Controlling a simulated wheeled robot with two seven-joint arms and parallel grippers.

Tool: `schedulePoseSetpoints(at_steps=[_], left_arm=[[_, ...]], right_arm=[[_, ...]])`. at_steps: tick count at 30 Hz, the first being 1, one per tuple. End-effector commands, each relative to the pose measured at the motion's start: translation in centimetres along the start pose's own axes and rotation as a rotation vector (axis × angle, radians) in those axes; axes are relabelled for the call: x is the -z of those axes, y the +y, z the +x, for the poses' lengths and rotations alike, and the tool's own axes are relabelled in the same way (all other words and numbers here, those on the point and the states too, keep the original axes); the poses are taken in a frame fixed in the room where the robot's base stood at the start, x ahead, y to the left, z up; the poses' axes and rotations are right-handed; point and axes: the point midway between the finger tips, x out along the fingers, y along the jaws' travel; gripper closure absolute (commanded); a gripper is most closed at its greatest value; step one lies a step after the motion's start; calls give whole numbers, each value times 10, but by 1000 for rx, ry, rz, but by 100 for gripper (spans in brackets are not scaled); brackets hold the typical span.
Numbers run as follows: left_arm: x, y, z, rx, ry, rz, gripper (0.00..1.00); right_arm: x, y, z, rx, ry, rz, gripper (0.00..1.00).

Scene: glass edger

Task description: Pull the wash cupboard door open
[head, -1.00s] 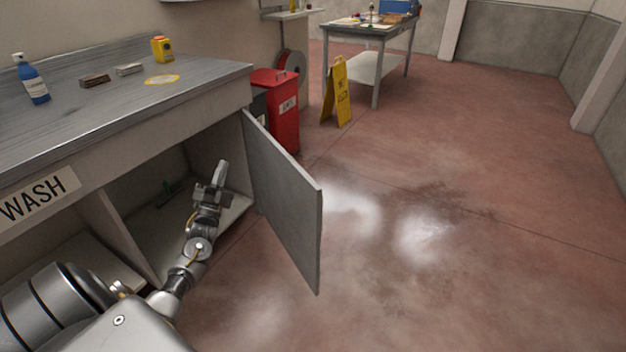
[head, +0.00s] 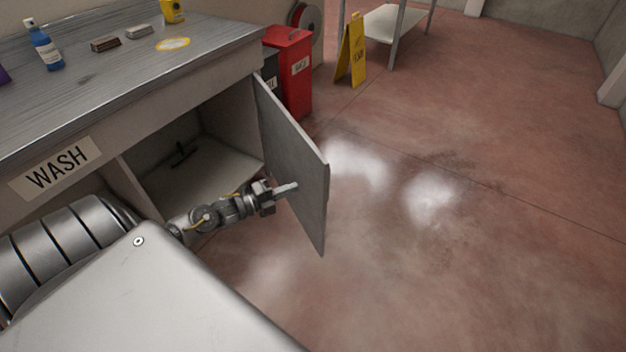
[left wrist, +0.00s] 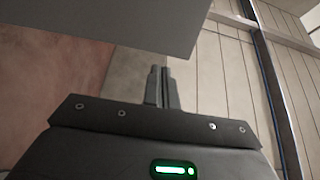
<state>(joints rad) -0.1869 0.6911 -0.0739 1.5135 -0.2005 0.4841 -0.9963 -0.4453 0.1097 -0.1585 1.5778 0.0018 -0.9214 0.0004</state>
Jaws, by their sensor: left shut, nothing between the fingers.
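The wash cupboard door (head: 290,148) stands wide open, swung out from the right side of the cupboard opening. The cupboard (head: 200,165) under the counter shows its inside, with a small dark object (head: 182,154) on its floor. My left gripper (head: 292,187) is shut and empty, in front of the door's inner face near its lower half. In the left wrist view the shut fingers (left wrist: 161,88) point toward the grey door panel (left wrist: 125,22); I cannot tell whether they touch it. My right gripper is not in view.
The counter (head: 110,85) carries a blue bottle (head: 46,48), two small blocks and a yellow item. A red bin (head: 290,72) and a yellow floor sign (head: 353,50) stand behind the door. The floor to the right is clear.

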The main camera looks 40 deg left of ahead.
Motion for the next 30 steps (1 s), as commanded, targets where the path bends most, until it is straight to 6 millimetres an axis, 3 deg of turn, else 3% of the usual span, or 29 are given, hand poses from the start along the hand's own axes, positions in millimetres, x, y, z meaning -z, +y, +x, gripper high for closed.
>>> schedulePoseSetpoints(at_steps=[6,12,30], left_arm=[[0,-1,44,3,-2,-2,100],[0,-1,70,2,-2,-1,100],[-2,0,83,1,-10,0,100]], right_arm=[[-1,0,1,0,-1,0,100],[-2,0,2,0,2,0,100],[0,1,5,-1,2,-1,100]])
